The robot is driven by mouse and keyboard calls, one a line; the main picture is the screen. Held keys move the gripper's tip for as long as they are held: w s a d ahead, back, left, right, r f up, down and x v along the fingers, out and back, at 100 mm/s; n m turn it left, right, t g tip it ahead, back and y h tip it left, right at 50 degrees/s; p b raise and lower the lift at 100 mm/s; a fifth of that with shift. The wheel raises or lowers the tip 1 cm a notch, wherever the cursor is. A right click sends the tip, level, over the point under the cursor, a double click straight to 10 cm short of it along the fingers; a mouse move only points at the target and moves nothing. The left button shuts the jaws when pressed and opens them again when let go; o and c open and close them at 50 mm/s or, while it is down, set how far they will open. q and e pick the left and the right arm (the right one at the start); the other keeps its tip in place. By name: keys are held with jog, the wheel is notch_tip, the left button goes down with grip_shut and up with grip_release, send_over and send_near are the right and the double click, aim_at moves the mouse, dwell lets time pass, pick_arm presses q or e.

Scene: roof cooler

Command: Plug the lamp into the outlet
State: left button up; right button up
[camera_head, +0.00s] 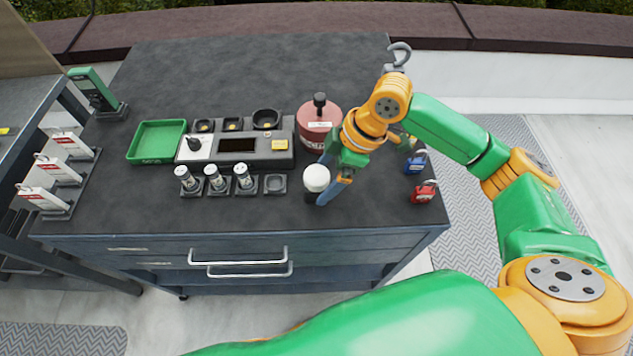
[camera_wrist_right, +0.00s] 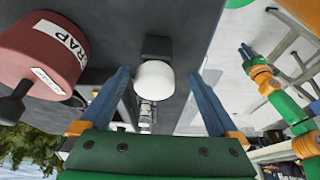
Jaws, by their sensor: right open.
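A white round-topped piece with a dark base, likely the lamp (camera_head: 316,178), stands near the table's front edge. It also shows in the right wrist view (camera_wrist_right: 154,80), upside down in that view's frame. My right gripper (camera_head: 327,182) is open, its two blue fingers on either side of the white top; a gap shows at each side in the wrist view. I see no clearly marked outlet. An empty dark square holder (camera_head: 275,184) sits left of the lamp. My left gripper (camera_wrist_right: 246,54) seems to show small in the right wrist view, its fingers too small to read.
A red round container (camera_head: 318,122) stands close behind the lamp. Left are several small cylinders (camera_head: 215,181), a grey panel (camera_head: 237,149) and a green tray (camera_head: 157,141). Blue (camera_head: 416,162) and red (camera_head: 424,192) padlocks lie right. The table's back is clear.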

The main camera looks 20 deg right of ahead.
jog(key=x, duration=0.5)
jog(key=shift+w+d+f+p, duration=0.1)
jog(key=shift+w+p, duration=0.2)
jog(key=shift+p, duration=0.1)
jog(key=shift+c, duration=0.2)
jog(key=c, duration=1.3)
jog(key=shift+o, duration=0.2)
notch_tip(320, 180, up, 5)
jog(key=p, duration=0.6)
jog(key=shift+f, duration=0.15)
jog(key=s+r+p, duration=0.1)
jog(key=r+p, duration=0.1)
jog(key=p, duration=0.1)
jog(key=s+r+p, duration=0.2)
jog(key=p, duration=0.1)
jog(key=s+r, duration=0.4)
jog(key=s, duration=0.7)
jog(key=shift+r, duration=0.2)
